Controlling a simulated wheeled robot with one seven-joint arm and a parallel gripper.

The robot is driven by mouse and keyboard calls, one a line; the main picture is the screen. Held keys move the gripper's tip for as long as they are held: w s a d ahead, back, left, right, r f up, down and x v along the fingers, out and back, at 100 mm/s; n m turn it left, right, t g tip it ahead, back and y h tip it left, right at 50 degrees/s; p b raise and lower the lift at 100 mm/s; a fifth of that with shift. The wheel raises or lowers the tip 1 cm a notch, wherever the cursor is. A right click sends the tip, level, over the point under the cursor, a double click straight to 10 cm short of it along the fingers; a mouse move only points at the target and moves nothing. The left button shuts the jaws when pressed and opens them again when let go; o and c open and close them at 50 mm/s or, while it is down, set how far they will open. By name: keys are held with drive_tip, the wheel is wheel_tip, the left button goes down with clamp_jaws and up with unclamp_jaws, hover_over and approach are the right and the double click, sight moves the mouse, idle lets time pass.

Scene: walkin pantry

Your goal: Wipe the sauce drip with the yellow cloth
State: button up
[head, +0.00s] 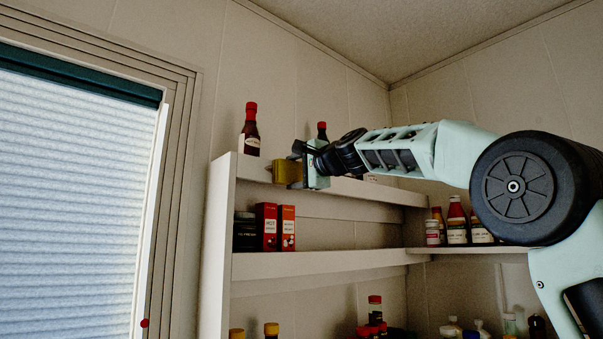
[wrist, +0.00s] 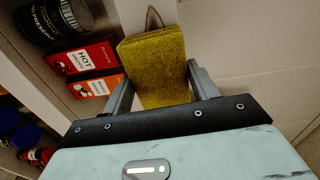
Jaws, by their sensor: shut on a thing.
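My gripper (head: 298,166) is at the upper shelf, close to its front edge, with the arm reaching in from the right. It is shut on the yellow cloth (head: 284,171), a folded, thick pad. In the wrist view the cloth (wrist: 152,62) sits between the two fingers and sticks out past them. Just beyond its tip a small dark pointed mark (wrist: 154,18) shows on a pale surface; I cannot tell for sure whether it is the sauce drip. The drip is not clear in the head view. I cannot tell whether the cloth touches the shelf.
A red-capped sauce bottle (head: 250,133) stands on the upper shelf left of my gripper. Another red-capped bottle (head: 322,131) is just behind it. Red and orange boxes (head: 287,228) and a dark jar (head: 245,233) stand on the shelf below. A window blind (head: 70,200) is at left.

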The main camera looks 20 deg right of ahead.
sight(281, 169)
drive_tip(key=shift+s+a+p, duration=0.15)
drive_tip(key=shift+s+a, duration=0.05)
drive_tip(key=shift+a, duration=0.45)
drive_tip(key=shift+s+a+p, duration=0.1)
drive_tip(key=shift+s+a, duration=0.15)
drive_tip(key=shift+a, duration=0.4)
drive_tip(key=shift+s+a+p, duration=0.15)
drive_tip(key=shift+s+a, duration=0.05)
drive_tip(key=shift+a, duration=0.45)
drive_tip(key=shift+s+a+p, duration=0.15)
drive_tip(key=shift+a+p, duration=0.2)
drive_tip(key=shift+a, duration=0.2)
drive_tip(key=shift+s+a+p, duration=0.15)
drive_tip(key=shift+a+p, duration=0.15)
drive_tip(key=shift+a, duration=0.25)
drive_tip(key=shift+s+a, duration=0.15)
drive_tip(key=shift+a, duration=0.35)
drive_tip(key=shift+f, duration=0.1)
drive_tip(key=shift+s, duration=0.1)
drive_tip(key=shift+s+d, duration=0.1)
drive_tip(key=shift+s, duration=0.15)
drive_tip(key=shift+b+v, duration=1.1)
drive_tip(key=shift+v, duration=1.5)
drive_tip(key=shift+s+d, duration=0.1)
drive_tip(key=shift+s, duration=0.05)
drive_tip(key=shift+b+v, duration=0.55)
drive_tip(key=shift+v, duration=0.8)
